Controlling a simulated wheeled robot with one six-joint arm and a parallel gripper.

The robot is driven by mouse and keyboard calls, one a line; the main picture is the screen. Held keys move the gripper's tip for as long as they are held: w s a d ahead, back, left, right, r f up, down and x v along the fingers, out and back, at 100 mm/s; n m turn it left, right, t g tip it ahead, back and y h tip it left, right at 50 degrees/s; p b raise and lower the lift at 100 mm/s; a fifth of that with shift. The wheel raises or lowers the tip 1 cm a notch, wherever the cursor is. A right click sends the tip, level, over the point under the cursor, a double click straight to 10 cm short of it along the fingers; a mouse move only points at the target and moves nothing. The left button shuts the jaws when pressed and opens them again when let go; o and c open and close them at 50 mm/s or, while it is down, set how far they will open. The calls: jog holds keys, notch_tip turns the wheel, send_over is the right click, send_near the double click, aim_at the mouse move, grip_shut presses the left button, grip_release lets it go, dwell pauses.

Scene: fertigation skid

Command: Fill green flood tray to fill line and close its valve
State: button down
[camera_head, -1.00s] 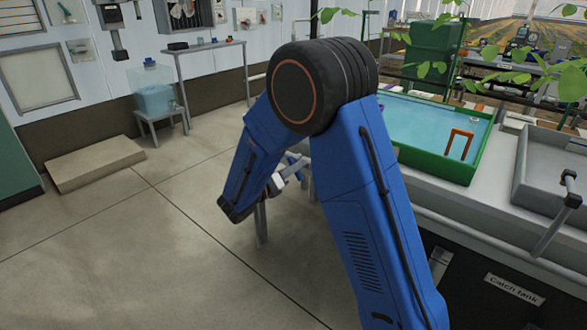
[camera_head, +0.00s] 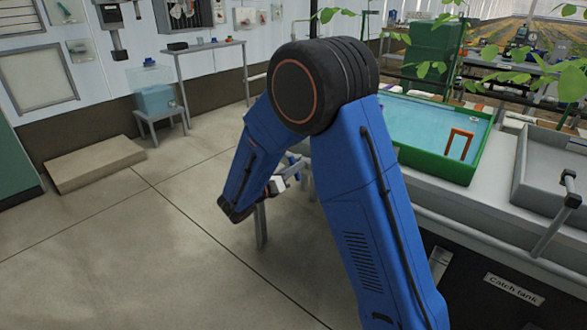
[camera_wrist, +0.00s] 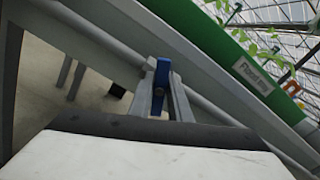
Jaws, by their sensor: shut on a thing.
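The green flood tray (camera_head: 432,164) stands on the bench right of my arm, with pale blue water (camera_head: 420,122) inside. An orange bracket-shaped piece (camera_head: 461,131) stands at its right end. Its green wall (camera_wrist: 205,22) and a "Flood" label (camera_wrist: 253,75) also show in the wrist view; I cannot read the water level against a fill line. My gripper (camera_wrist: 162,98) is shut on a blue valve handle (camera_wrist: 162,74) beside the grey bench rail.
A grey tray (camera_head: 552,165) sits right of the green one, with a dark-handled fitting (camera_head: 571,188) at its front. A "Catch tank" label (camera_head: 514,289) is below the bench. Leafy plants overhang the back right. The floor at left is open.

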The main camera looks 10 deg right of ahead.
jog(key=shift+s+m, duration=0.1)
jog(key=shift+m, duration=2.5)
jog(key=c, duration=1.7)
grip_release()
jog(key=v, duration=1.7)
jog(key=shift+s+a, duration=0.1)
jog(key=shift+s, duration=0.05)
